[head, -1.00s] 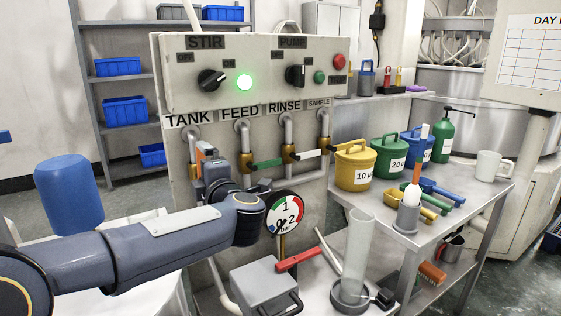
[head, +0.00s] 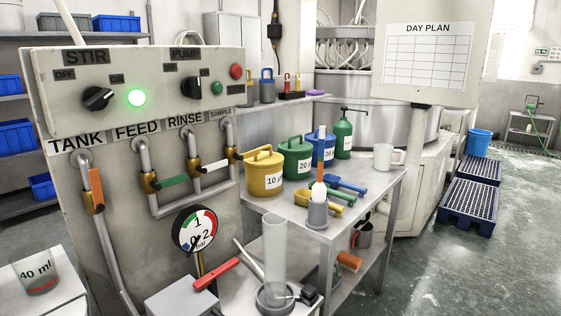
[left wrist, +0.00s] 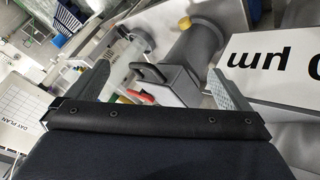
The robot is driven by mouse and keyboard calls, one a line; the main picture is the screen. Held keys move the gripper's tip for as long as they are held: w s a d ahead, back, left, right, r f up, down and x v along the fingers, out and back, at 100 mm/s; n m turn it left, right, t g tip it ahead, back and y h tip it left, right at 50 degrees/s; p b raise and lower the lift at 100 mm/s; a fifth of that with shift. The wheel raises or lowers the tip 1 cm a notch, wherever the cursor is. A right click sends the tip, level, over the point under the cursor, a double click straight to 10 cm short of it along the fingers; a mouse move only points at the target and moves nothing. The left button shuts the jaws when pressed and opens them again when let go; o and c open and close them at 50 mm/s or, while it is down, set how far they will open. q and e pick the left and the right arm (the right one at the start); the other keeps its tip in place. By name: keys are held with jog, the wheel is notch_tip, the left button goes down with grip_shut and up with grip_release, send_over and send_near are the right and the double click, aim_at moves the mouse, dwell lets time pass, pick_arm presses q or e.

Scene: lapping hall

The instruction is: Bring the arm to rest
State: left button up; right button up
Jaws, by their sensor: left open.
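My left arm and gripper do not show in the head view. In the left wrist view my left gripper (left wrist: 155,90) has its two fingers spread wide apart, with nothing held between them. Past the fingers are a grey cylinder (left wrist: 195,48) and a red handle (left wrist: 135,96), apparently farther off. A white label with large black letters (left wrist: 280,62) lies by the right finger. My right gripper is in neither view.
The panel (head: 130,75) with a lit green lamp (head: 137,98) and pipes stands at left. A metal table (head: 375,190) holds yellow (head: 264,175), green and blue tubs. A clear cylinder (head: 274,245) stands at front centre. Open floor (head: 430,270) lies at right.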

pick_arm(q)
jog(key=s+f+g, duration=0.2)
jog(key=s+f, duration=0.2)
jog(key=s, duration=0.1)
notch_tip(320, 180, up, 18)
jog(key=m+p, duration=0.1)
jog(key=p, duration=1.7)
jog(key=shift+s+a+r+g+y, duration=0.15)
jog(key=shift+s+r+g+y, duration=0.05)
jog(key=shift+r+g+y, duration=0.1)
jog(key=shift+f, duration=0.1)
